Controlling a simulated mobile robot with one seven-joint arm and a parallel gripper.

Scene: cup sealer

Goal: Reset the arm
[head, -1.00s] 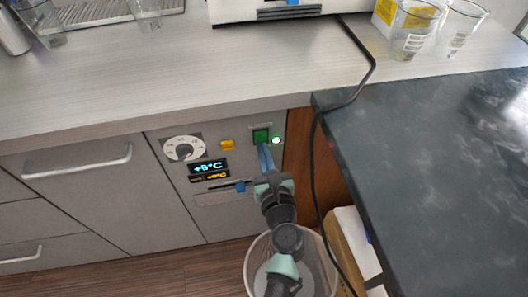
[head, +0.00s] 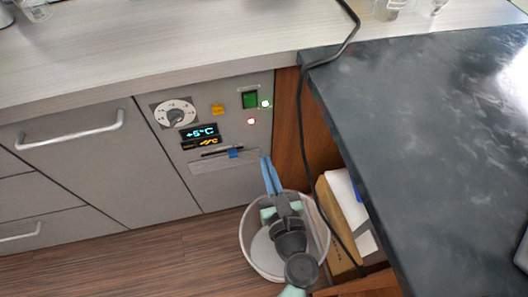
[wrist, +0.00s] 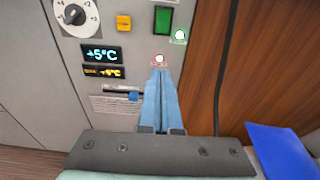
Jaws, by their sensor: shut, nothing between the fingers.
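My gripper (head: 267,176) is in front of the lower right part of a grey control panel, above a round bin. Its two blue fingers are together with nothing between them. In the wrist view the fingers (wrist: 158,84) point up at the panel, their tips just under a lit red lamp (wrist: 159,58). The panel carries a green switch (head: 250,99), a lit green lamp (head: 266,103), a round dial (head: 174,113), a yellow button (head: 217,110) and a display (head: 200,132) that reads +5°C. The fingers look apart from the green switch.
The bin (head: 254,258) stands on the wooden floor under my arm. A dark stone counter (head: 420,130) fills the right side. A black cable (head: 305,140) hangs over its corner. A cardboard box (head: 340,225) stands below. Drawers with handles (head: 70,130) are at left.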

